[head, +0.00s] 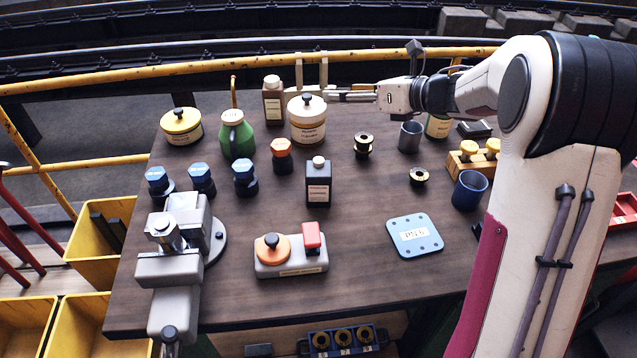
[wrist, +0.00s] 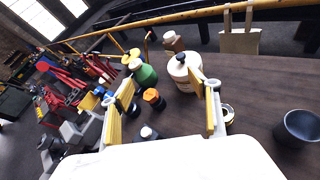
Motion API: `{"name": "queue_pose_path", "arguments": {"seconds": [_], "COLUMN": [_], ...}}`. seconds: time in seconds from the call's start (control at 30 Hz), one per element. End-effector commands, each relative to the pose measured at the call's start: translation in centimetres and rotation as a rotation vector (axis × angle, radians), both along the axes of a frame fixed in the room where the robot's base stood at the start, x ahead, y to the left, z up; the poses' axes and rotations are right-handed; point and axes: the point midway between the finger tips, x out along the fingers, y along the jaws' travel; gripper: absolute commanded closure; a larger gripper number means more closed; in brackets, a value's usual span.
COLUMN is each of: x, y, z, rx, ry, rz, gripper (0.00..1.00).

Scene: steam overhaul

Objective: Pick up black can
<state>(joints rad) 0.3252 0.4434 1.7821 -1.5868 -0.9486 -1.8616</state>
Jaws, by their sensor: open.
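The black can (head: 318,190) is a dark, square-sided canister with a pale label and cream cap. It stands upright near the middle of the table; in the wrist view its cap and top (wrist: 147,133) show low between the fingers, the lower part hidden. My gripper (head: 337,95) is above the back of the table, pointing left, behind the can and apart from it. Its yellow-padded fingers (wrist: 160,86) are spread wide with nothing held between them.
A white jar (head: 307,124), green jug (head: 237,138) and orange-capped jar (head: 281,158) stand behind the can. A grey switch box (head: 291,265) is in front. A blue plate (head: 414,237) lies to the right. A yellow rail (head: 170,69) runs along the back.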

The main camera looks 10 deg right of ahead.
Motion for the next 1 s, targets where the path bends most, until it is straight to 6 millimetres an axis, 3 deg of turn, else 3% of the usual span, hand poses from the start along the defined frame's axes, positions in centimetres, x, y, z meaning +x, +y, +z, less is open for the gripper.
{"name": "queue_pose_path", "arguments": {"seconds": [0.27, 0.5, 0.7, 1.0], "x": [-3.0, -7.1, -9.3, -9.8], "y": [1.0, 0.9, 0.4, 0.4], "z": [-6.4, -11.0, -12.8, -13.1], "rx": [-0.114, -0.142, -0.135, -0.133], "ry": [-0.082, -0.160, -0.202, -0.211], "rz": [0.358, 0.641, 0.769, 0.796], "gripper": [0.39, 0.39, 0.39, 0.39]}}
